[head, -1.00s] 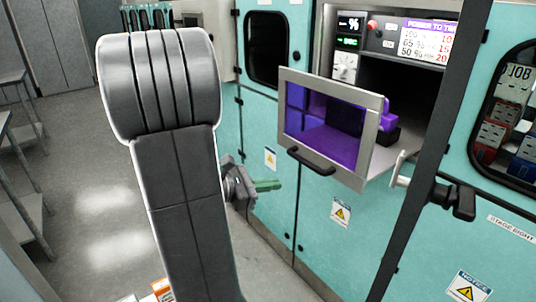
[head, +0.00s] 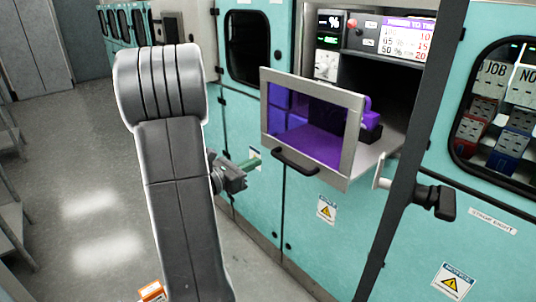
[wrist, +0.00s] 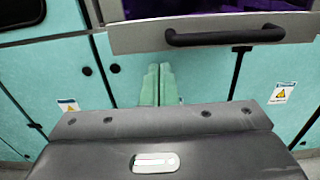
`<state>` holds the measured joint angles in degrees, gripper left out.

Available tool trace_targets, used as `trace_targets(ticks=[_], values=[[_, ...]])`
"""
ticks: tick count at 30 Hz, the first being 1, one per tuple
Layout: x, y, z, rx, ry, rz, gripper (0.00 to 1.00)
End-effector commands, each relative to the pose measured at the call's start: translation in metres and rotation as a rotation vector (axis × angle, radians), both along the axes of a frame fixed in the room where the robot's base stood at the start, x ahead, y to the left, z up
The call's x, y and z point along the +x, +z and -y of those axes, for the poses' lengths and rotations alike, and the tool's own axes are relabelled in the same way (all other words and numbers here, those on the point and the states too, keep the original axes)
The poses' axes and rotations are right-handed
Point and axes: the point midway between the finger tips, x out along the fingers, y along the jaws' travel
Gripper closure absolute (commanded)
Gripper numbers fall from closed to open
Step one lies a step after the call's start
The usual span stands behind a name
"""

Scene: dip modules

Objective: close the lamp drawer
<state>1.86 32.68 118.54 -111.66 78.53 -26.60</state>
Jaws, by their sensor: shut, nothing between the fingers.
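The lamp drawer (head: 355,118) sticks out of the teal cabinet, pulled open. Its grey-framed front has a purple see-through window, and purple and black parts show inside. A black bar handle (head: 295,162) is on the lower edge of the front; it also shows at the top of the wrist view (wrist: 225,37). My gripper (head: 250,166) has green fingers and is to the left of the drawer front, around handle height in the picture. In the wrist view the green fingers (wrist: 159,84) lie together, shut and empty, pointing toward the teal doors below the drawer. They appear apart from the handle.
A dark post (head: 412,150) stands right of the drawer, with a black lever handle (head: 434,200) beside it. Teal cabinet doors (head: 300,225) with warning labels lie below. The grey floor (head: 90,200) at the left is largely clear.

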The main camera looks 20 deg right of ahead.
Motion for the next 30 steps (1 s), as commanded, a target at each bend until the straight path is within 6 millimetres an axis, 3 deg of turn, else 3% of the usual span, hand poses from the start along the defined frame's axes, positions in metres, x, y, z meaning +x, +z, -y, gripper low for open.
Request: trace_targets(ticks=[6, 12, 30], values=[[0.012, 0.002, 0.032, 0.0, -0.005, -0.001, 1.0], [0.021, 0.001, 0.051, 0.0, -0.002, 0.0, 1.0], [0.023, 0.0, 0.057, 0.0, -0.001, 0.001, 1.0]])
